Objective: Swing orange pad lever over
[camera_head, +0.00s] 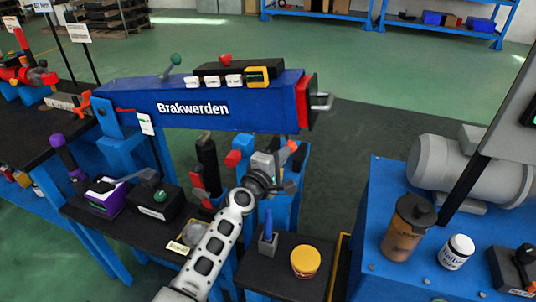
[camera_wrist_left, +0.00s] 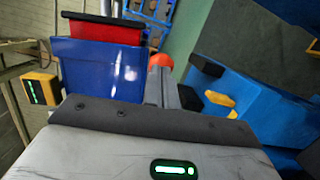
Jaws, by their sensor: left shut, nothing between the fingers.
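An orange pad (camera_head: 292,146) shows just beyond my left gripper (camera_head: 283,160), under the right end of the blue crane beam. In the left wrist view the orange pad (camera_wrist_left: 160,61) is a rounded knob right at the end of my left gripper's grey fingers (camera_wrist_left: 163,82). The fingers are shut with nothing between them. I cannot tell whether they touch the pad. The rest of its lever is mostly hidden behind the gripper. Another orange handle (camera_head: 84,103) sits at the left end of the beam. My right gripper is not in view.
The blue "Brakwerden" beam (camera_head: 225,105) spans above the gripper. A red-tipped lever (camera_head: 233,158) stands close to its left. A blue upright peg (camera_head: 268,225) and a yellow-and-red tub (camera_head: 305,261) are in front. A blue bench (camera_head: 400,275) with a motor (camera_head: 470,170) stands right.

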